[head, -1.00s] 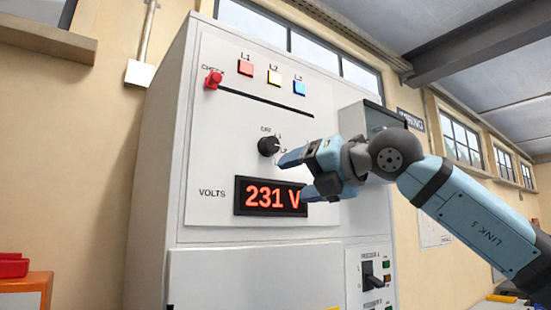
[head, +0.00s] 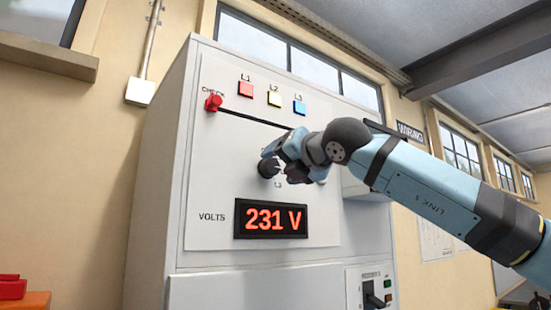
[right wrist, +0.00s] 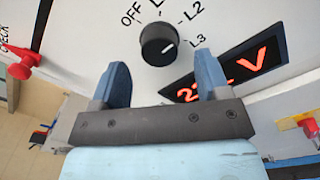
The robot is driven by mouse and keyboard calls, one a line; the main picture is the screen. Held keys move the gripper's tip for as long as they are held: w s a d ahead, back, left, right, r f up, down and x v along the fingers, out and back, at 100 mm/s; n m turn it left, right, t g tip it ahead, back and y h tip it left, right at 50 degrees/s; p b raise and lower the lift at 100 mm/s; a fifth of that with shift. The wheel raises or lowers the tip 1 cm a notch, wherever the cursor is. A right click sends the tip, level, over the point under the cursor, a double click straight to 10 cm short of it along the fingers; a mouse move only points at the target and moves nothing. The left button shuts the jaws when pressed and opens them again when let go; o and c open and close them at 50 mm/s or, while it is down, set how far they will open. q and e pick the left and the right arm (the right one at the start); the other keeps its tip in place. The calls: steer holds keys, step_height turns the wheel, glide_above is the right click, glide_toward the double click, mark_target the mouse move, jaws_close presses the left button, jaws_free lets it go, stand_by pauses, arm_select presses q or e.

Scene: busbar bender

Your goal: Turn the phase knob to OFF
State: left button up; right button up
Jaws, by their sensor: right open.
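The black phase knob (head: 267,169) is on the light grey panel above the volts display. In the right wrist view the knob (right wrist: 159,44) has OFF, L2 and L3 marks around it, and its white line points toward L3. My right gripper (head: 279,167) is at the knob in the head view and partly covers it and its labels. In the right wrist view the open fingers (right wrist: 161,72) stand apart on either side, short of the knob, with nothing between them. I cannot tell any contact. My left gripper is not in view.
The volts display (head: 270,218) reads 231 V below the knob. A black switch (head: 373,295) is at the lower right. A grey box juts out behind my arm.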

mark_target(270, 167)
steer(key=shift+x, duration=1.05)
steer(key=shift+w+a+p, duration=0.2)
steer(key=shift+w+p, duration=0.05)
steer(key=shift+p, duration=0.05)
steer(key=c, duration=0.9)
